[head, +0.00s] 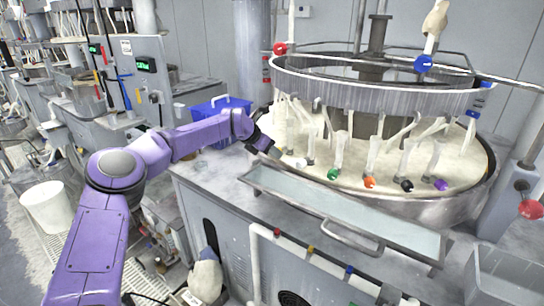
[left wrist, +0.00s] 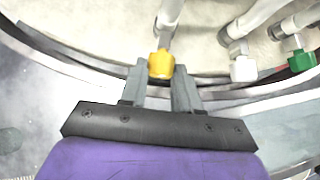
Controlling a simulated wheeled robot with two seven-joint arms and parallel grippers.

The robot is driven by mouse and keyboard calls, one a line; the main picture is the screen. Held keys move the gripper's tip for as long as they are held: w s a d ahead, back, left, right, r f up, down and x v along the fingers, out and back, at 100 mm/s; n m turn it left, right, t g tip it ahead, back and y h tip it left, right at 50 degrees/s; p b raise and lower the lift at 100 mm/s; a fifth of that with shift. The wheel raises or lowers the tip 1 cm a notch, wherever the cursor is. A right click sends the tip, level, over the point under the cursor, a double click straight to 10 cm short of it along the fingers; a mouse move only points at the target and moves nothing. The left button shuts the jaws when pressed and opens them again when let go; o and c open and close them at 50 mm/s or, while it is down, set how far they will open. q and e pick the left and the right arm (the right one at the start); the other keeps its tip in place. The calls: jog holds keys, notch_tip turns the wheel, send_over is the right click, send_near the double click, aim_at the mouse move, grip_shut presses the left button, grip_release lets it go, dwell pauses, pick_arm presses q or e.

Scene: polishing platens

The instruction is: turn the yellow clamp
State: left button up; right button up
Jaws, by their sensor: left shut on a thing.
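The yellow clamp (left wrist: 161,65) sits at the lower end of a white rod, near the rim of the round polishing platen (head: 310,182). In the left wrist view it lies between the two grey fingertips of my left gripper (left wrist: 160,78), which is shut on it. In the head view my left gripper (head: 269,149) reaches in from the left to the platen's left edge, and the yellow clamp is hidden or too small to make out. My right gripper is not in view.
Beside the yellow clamp are a white clamp (left wrist: 243,69) and a green clamp (left wrist: 302,60). Orange (head: 370,182), black (head: 407,185) and purple (head: 440,184) clamps follow to the right. A metal tray (head: 345,218) lies in front; a blue bin (head: 220,108) stands behind my left forearm.

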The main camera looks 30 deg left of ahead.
pick_arm(q)
jog(key=shift+s+d+f+m+t+y+b, duration=0.15)
jog(key=shift+m+t+y+b, duration=0.65)
jog(key=shift+b, duration=1.4)
jog(key=shift+d+m+t+y+b, duration=0.2)
jog(key=shift+m+y+b, duration=0.2)
jog(key=shift+y+b, duration=1.3)
jog(key=shift+h+b, duration=0.5)
jog(key=o, duration=1.1)
jog(key=shift+c, duration=0.2)
jog(key=b+v, duration=0.2)
jog(key=v, duration=0.8)
jog(key=shift+s+b, duration=0.1)
jog(key=shift+b, duration=0.3)
